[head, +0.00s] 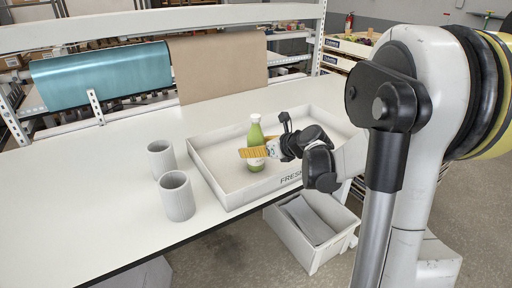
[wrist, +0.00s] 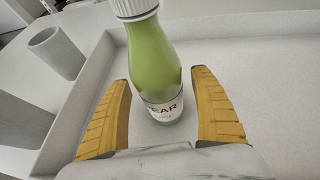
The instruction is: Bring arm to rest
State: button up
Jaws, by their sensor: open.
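My gripper (head: 258,151) reaches over the near wall of a white tray on the table. In the wrist view its two yellow fingers (wrist: 163,115) stand wide apart. A green bottle with a white cap and a pear label (head: 256,136) stands upright in the tray (head: 208,168). In the wrist view the bottle (wrist: 152,62) rises just beyond and between the fingers, with visible gaps on both sides. In the head view the fingers hide part of the bottle's lower body.
Two ribbed grey cups (head: 177,196) (head: 161,159) stand on the white table (head: 85,205) left of the tray. A grey bin (head: 285,232) sits on the floor below the table's front edge. Teal (head: 100,75) and brown (head: 215,64) paper rolls hang behind. The table's left side is clear.

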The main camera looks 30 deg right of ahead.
aim_at(256, 116)
jog(key=shift+r, duration=0.15)
notch_tip(256, 116, up, 13)
jog(key=p, duration=1)
jog(key=s+a+f+n+g+b, duration=0.2)
jog(key=s+a+n+g+b, duration=0.1)
jog(key=s+a+n, duration=1)
jog(key=s+a+f+n+g+h+b, duration=0.1)
jog(key=s+a+f+n, duration=0.1)
jog(key=s+n, duration=0.5)
jog(key=s+a+f+n+g+h+b, duration=0.1)
jog(key=s+a+f+n, duration=0.2)
jog(key=s+n, duration=0.4)
jog(key=n, duration=0.6)
jog(key=shift+f+n+h, duration=0.2)
jog(key=shift+n+h, duration=0.1)
